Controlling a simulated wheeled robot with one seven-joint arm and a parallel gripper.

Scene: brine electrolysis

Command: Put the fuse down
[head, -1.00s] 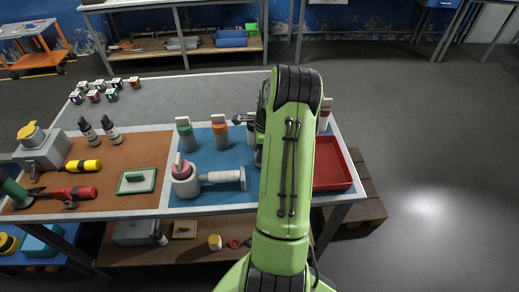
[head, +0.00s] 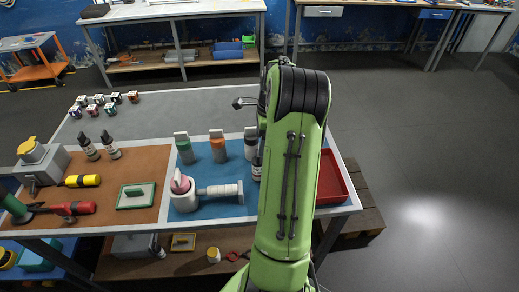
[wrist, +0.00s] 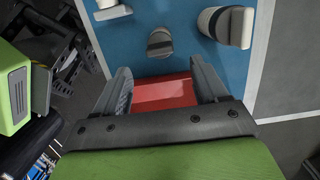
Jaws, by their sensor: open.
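My gripper (wrist: 160,70) is open and empty in the wrist view, its two grey fingers apart with part of a red tray (wrist: 160,92) showing between them. In the head view my own green arm hides most of the gripper and part of the red tray (head: 331,178) at the table's right end. I cannot pick out the fuse with certainty. A white horizontal cylinder (head: 217,191) joined to a pink-topped round part lies on the blue mat (head: 205,213). A small dark bottle with a pale label (head: 257,168) stands beside my arm.
Green (head: 184,152), orange (head: 217,150) and dark (head: 250,149) containers stand along the blue mat's back edge. The brown mat (head: 128,165) holds bottles, tools and a green-and-white plate (head: 136,195).

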